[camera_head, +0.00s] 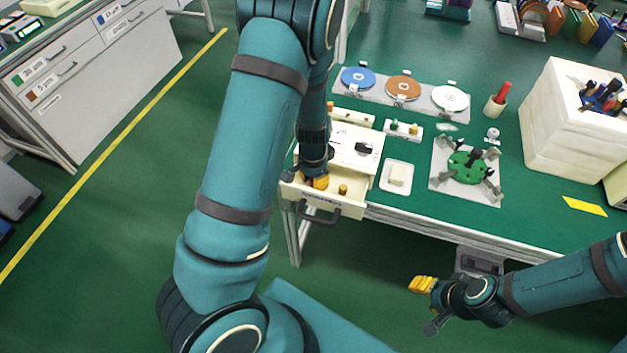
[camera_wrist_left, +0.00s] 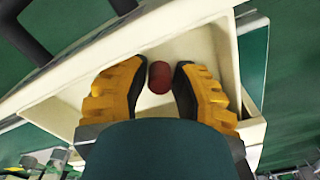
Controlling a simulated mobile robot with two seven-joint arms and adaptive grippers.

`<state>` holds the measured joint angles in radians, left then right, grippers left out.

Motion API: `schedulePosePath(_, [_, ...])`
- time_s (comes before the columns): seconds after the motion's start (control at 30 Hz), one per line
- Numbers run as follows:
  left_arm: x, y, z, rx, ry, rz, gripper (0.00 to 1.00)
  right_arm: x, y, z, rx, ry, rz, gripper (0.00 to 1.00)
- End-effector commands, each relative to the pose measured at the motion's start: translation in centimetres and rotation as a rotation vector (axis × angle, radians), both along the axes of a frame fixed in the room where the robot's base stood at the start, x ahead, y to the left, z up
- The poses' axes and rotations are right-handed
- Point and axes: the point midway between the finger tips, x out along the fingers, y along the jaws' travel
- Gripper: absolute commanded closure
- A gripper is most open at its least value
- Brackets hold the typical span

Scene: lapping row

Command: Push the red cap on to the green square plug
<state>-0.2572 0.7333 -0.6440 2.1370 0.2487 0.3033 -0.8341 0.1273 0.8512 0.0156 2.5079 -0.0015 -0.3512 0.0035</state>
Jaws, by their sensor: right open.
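A small dark red cap (camera_wrist_left: 160,77) lies in a cream open drawer (camera_wrist_left: 205,50), between the two yellow fingers of my left gripper (camera_wrist_left: 160,88) in the left wrist view. The fingers stand apart around it, with a narrow gap at the right. In the head view my left gripper (camera_head: 316,182) reaches down into the drawer (camera_head: 352,210), and its arm hides the cap. A white strip (camera_head: 403,130) on the table carries small green and yellowish pieces, too small to tell which is the square plug. My right gripper (camera_head: 423,285) is open and empty, off the table's front.
A brass cylinder (camera_head: 343,189) stands in the drawer. A white tray with a pale block (camera_head: 397,174), a green clamp fixture (camera_head: 468,166), colored discs (camera_head: 403,88) and a white tool box (camera_head: 570,125) stand on the table. The drawer handle (camera_head: 320,216) juts out in front.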

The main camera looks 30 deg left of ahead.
Motion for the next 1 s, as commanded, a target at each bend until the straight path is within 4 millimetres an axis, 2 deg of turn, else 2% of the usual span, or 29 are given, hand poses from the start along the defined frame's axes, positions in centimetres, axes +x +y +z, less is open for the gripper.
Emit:
schedulePosePath(0.1, [0.0,0.0,0.0,0.0,0.0,0.0,0.95,0.0,0.0,0.0,0.0,0.0,0.0,0.53])
schedulePosePath(0.37, [0.0,0.0,0.0,0.0,0.0,0.0,0.95,0.0,0.0,0.0,0.0,0.0,0.0,0.53])
schedulePosePath(0.47, [0.0,0.0,0.3,0.0,-0.001,0.0,1.0,0.0,0.0,0.1,0.0,0.0,0.0,0.53])
schedulePosePath(0.57, [0.1,0.0,1.4,0.0,-0.003,-0.001,1.0,-0.1,0.0,0.5,0.0,0.002,0.001,0.53])
schedulePosePath(0.8, [0.1,-0.1,6.1,-0.001,-0.005,-0.002,1.0,-0.3,0.0,2.2,0.001,0.008,0.001,0.53])
schedulePosePath(1.0, [0.0,-0.1,9.1,-0.001,-0.002,0.0,1.0,0.0,0.0,3.1,0.001,0.001,-0.004,0.53])
